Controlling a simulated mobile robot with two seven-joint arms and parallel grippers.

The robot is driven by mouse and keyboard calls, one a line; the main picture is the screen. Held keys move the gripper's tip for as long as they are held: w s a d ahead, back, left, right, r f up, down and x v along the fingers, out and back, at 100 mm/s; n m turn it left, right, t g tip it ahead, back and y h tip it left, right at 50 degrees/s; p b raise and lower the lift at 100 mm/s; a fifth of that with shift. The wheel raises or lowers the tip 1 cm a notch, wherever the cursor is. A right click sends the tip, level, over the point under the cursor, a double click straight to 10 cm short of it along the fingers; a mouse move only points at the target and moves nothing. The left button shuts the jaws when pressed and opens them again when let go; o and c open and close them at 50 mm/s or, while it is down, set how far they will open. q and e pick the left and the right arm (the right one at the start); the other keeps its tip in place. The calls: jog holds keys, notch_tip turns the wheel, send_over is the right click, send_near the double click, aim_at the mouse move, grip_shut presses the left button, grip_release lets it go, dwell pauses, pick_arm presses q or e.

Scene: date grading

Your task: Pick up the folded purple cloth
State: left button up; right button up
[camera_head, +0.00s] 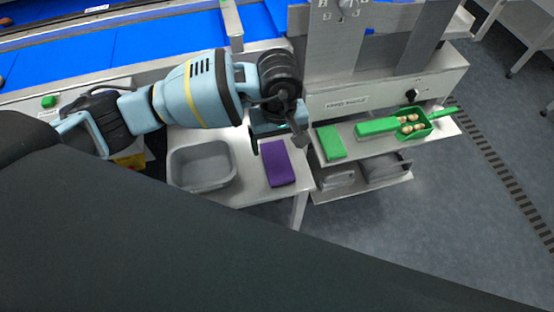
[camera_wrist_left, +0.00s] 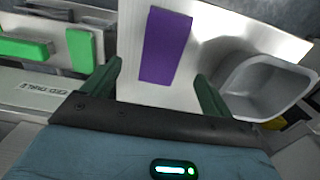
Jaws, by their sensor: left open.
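The folded purple cloth (camera_head: 278,163) lies flat on the white table (camera_head: 243,190), to the right of a grey bin, in the head view. In the left wrist view the cloth (camera_wrist_left: 165,47) shows ahead of and between the two fingers. My left gripper (camera_wrist_left: 158,88) is open and empty, with dark green fingers spread wider than the cloth. In the head view my left gripper (camera_head: 275,137) is above the table near the cloth's far end, apart from it. My right gripper is not in view.
The grey bin (camera_head: 183,171) stands left of the cloth. To the right, a shelf (camera_head: 377,147) holds a green block (camera_head: 330,142) and a green scoop (camera_head: 414,124) with several dates. A grey machine (camera_head: 350,95) stands behind the shelf. A blue conveyor (camera_head: 150,42) runs along the back.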

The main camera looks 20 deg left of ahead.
aim_at(277, 160)
pick_arm(q)
jog(key=shift+s+a+f, duration=0.1)
jog(key=shift+f, duration=3.2)
jog(key=c, duration=1.1)
